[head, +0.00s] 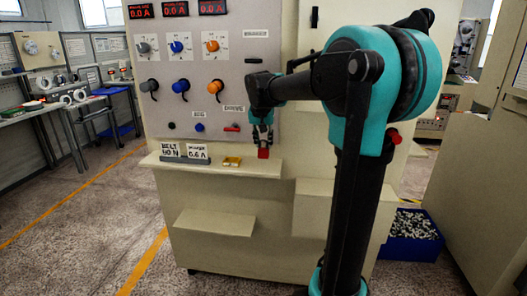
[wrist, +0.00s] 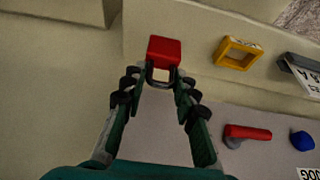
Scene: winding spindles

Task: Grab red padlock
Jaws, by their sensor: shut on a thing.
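The red padlock (head: 263,153) is at the tips of my gripper (head: 262,134), just above the cream shelf in the head view. In the wrist view the padlock's red body (wrist: 164,51) points away from me, and its dark shackle (wrist: 158,77) lies between the fingertips of my gripper (wrist: 160,80). The fingers are closed in on the shackle. I cannot tell whether the padlock's body touches the shelf.
The cream shelf (head: 190,167) also bears a yellow frame-shaped piece (head: 232,161) and label cards (head: 197,153). The panel behind has a red lever (head: 232,128), a blue knob (head: 199,127) and several coloured knobs above. A blue bin (head: 411,247) stands on the floor at right.

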